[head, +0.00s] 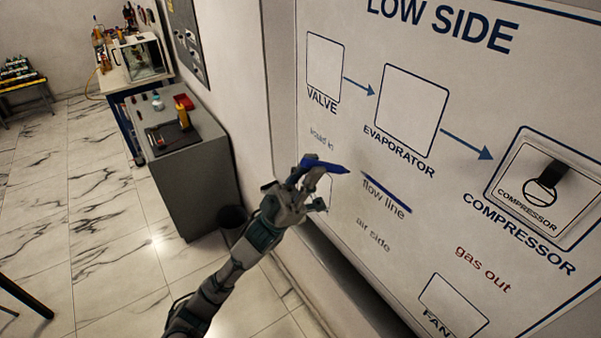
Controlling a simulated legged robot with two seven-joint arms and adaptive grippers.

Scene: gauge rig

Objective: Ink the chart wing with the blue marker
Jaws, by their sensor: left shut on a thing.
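The chart wing (400,180) is a large white panel headed "LOW SIDE", filling the right of the head view. It bears outlined boxes for valve, evaporator, compressor and fan, with blue arrows. My left gripper (312,184) is shut on the blue marker (328,166), in front of the panel's left part. The marker points right, and its tip is left of the stroke. I cannot tell whether the tip touches the panel. My right gripper is not in view.
A compressor card (540,190) with a black tab sits in the compressor box. A grey cabinet (190,180) with a tray and small items stands at left, with a dark bin (232,218) beside it. A workbench (125,80) stands behind. The marble floor at left is mostly clear.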

